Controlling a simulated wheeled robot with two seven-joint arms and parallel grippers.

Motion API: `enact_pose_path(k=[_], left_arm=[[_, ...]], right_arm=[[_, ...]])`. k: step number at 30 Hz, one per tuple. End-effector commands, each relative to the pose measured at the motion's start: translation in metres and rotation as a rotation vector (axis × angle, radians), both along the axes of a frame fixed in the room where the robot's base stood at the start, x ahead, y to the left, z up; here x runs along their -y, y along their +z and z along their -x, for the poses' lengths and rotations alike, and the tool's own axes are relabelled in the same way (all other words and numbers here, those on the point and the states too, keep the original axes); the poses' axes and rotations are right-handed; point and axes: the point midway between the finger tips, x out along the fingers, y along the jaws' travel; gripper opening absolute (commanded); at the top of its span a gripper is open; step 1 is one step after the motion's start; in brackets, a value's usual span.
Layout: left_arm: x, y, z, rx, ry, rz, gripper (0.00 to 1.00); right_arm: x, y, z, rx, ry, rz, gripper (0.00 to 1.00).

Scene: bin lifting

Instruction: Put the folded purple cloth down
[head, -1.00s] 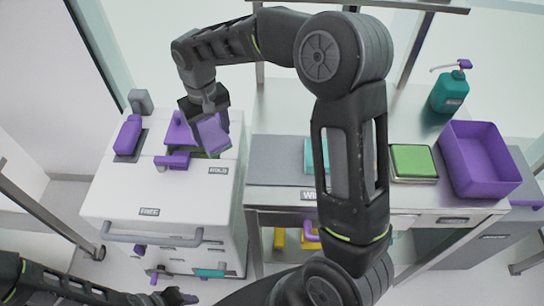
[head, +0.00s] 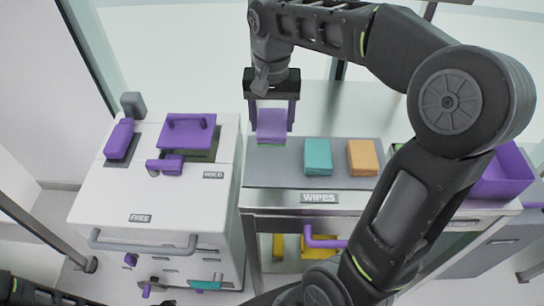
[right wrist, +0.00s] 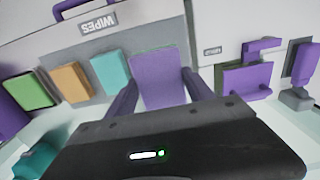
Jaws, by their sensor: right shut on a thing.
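My right gripper (head: 271,118) is shut on the folded purple cloth (head: 272,123), which hangs upright between its two dark fingers. The cloth is over the left end of the grey mat (head: 205,182) (head: 340,181) behind the WIPES label (head: 319,197). A thin green strip shows at its lower edge; I cannot tell whether the cloth touches the mat. In the right wrist view the cloth (right wrist: 158,76) sits between the fingers, beside the teal cloth (right wrist: 112,68). Of my left arm only a dark part shows at the bottom left, and its jaws cannot be made out.
A teal cloth (head: 318,155) and an orange cloth (head: 362,157) lie on the mat to the right. A green cloth (right wrist: 30,91) lies beyond them. A white cart (head: 115,190) with a purple lid (head: 187,133) stands left. A purple bin (head: 503,176) is partly behind my right arm.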

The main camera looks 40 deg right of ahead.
Motion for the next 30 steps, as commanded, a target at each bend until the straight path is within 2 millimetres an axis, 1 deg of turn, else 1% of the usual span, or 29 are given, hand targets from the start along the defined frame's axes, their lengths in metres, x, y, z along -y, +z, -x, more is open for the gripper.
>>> enact_pose_path(k=[2,6,10,13,22,30], left_arm=[[0.0,0.001,0.0,0.0,0.0,0.0,0.36],[0.0,0.002,0.0,-0.001,0.001,-0.001,0.36],[0.0,0.004,0.0,-0.002,0.001,-0.002,0.36],[0.0,0.004,0.0,-0.002,0.001,-0.002,0.36],[0.0,0.004,0.001,-0.002,0.001,-0.002,0.36],[-0.001,0.007,0.001,-0.003,0.001,-0.003,0.36]], right_arm=[[0.0,-0.008,0.0,-0.003,0.0,0.0,0.29],[0.0,-0.033,0.001,-0.006,0.001,0.0,0.29],[0.0,-0.054,0.001,-0.004,0.0,0.001,0.29],[0.0,-0.06,0.0,-0.002,0.0,0.0,0.29],[0.0,-0.063,0.0,-0.001,0.001,0.0,0.29],[0.0,-0.095,0.0,-0.003,0.001,0.0,0.29]])
